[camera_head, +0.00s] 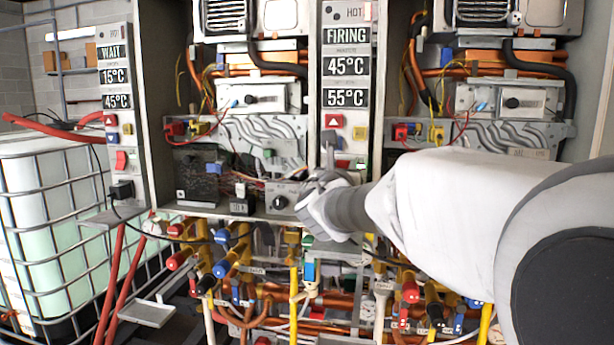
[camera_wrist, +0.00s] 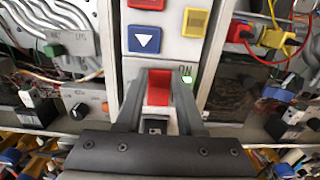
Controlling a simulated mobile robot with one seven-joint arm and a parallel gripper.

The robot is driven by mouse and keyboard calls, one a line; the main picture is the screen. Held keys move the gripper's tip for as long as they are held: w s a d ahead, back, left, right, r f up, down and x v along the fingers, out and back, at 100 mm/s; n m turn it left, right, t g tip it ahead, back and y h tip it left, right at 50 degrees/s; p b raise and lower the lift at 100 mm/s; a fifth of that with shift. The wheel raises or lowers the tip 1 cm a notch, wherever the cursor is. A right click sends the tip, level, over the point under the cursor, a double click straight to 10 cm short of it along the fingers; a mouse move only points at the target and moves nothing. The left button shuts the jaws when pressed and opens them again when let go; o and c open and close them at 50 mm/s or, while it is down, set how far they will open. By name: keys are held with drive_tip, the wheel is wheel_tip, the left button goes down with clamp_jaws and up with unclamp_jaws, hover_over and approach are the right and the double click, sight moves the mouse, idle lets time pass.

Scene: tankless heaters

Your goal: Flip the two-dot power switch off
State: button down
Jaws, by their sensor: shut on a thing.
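A red rocker switch (camera_wrist: 158,87) is on the middle heater's narrow grey panel, and it also shows in the head view (camera_head: 343,164), partly behind my gripper. A green lit mark under the word "ON" (camera_wrist: 186,80) is just right of it. My gripper (camera_wrist: 160,94) has one finger on each side of the switch and is shut on it. In the head view my gripper (camera_head: 328,160) reaches the panel from the lower right. I cannot make out any dots marking the switch, and its lower part is hidden between the fingers.
A blue triangle button (camera_wrist: 144,39) and a yellow button (camera_wrist: 195,22) sit above the switch. The left heater has its own red switch (camera_head: 121,160). A knob box (camera_head: 281,202), wires and several valves crowd the space around and below. A caged tank (camera_head: 50,215) stands at left.

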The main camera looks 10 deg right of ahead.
drive_tip(key=shift+s+f+t+h+b, duration=0.2)
drive_tip(key=shift+f+t+b, duration=0.5)
drive_tip(key=shift+b, duration=2.9)
drive_tip(key=shift+w+f+t+h+b, duration=0.2)
drive_tip(key=shift+t+b, duration=0.8)
drive_tip(key=shift+b, duration=2.55)
drive_tip(key=b, duration=0.2)
drive_tip(key=shift+s+a+f+b, duration=0.1)
drive_tip(key=shift+s+f+b, duration=0.1)
drive_tip(key=shift+b, duration=0.1)
drive_tip(key=shift+t+h+b, duration=0.3)
drive_tip(key=shift+t+b, duration=0.2)
drive_tip(key=shift+b, duration=0.6)
drive_tip(key=shift+r+t+b, duration=0.2)
drive_tip(key=shift+t+b, duration=0.3)
drive_tip(key=shift+b, duration=0.85)
drive_tip(key=c, duration=0.5)
unclamp_jaws()
drive_tip(key=shift+s, duration=0.1)
